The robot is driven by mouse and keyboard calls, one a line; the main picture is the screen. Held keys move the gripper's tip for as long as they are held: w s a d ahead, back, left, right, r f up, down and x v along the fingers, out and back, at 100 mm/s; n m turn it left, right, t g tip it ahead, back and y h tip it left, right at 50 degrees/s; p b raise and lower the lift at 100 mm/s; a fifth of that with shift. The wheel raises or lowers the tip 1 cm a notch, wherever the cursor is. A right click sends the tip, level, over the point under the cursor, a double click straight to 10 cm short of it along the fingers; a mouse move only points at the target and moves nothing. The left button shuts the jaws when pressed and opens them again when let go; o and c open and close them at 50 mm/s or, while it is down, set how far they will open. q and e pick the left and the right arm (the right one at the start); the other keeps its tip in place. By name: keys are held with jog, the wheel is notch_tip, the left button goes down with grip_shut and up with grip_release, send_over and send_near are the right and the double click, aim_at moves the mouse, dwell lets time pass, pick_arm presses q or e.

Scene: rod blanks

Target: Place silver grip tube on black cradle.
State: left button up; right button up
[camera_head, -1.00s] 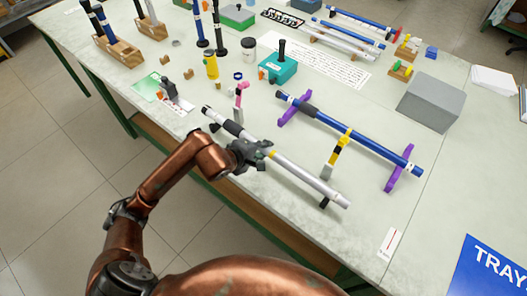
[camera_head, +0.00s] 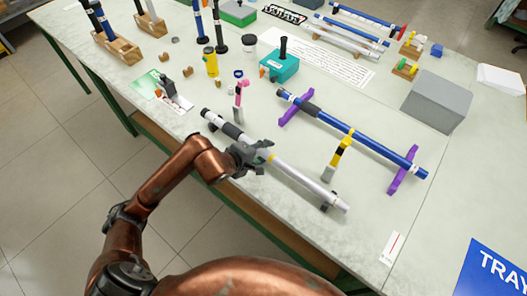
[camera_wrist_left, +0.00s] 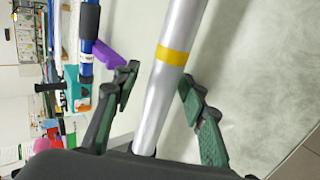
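The silver grip tube (camera_head: 300,178), with a black grip sleeve and a yellow band, lies slanting along the table's near edge. Dark parts of the black cradle (camera_head: 331,197) show on both sides of the tube near its lower right end, and the tube appears to rest there. Any cradle part near my gripper is hidden. My left gripper (camera_head: 262,152) is around the tube's middle. In the left wrist view, its green-padded fingers (camera_wrist_left: 160,92) stand on either side of the tube (camera_wrist_left: 172,65), with a gap at the left finger. My right gripper is out of view.
A blue tube (camera_head: 365,142) lies behind on purple supports (camera_head: 402,170). A yellow-and-grey upright piece (camera_head: 338,157) stands between the tubes, and a pink one (camera_head: 239,98) stands behind my gripper. A grey box (camera_head: 437,100) is at right.

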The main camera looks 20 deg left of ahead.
aim_at(263, 151)
pick_arm(q)
jog(key=shift+r+p, duration=0.3)
jog(key=shift+r, duration=0.1)
jog(key=p+v, duration=0.1)
jog(key=v, duration=0.3)
jog(key=shift+s+a+r, duration=0.1)
jog(key=shift+s+r, duration=0.1)
jog(key=shift+r, duration=0.05)
jog(key=p+v, duration=0.1)
jog(key=v, duration=0.6)
jog(key=shift+s, duration=0.2)
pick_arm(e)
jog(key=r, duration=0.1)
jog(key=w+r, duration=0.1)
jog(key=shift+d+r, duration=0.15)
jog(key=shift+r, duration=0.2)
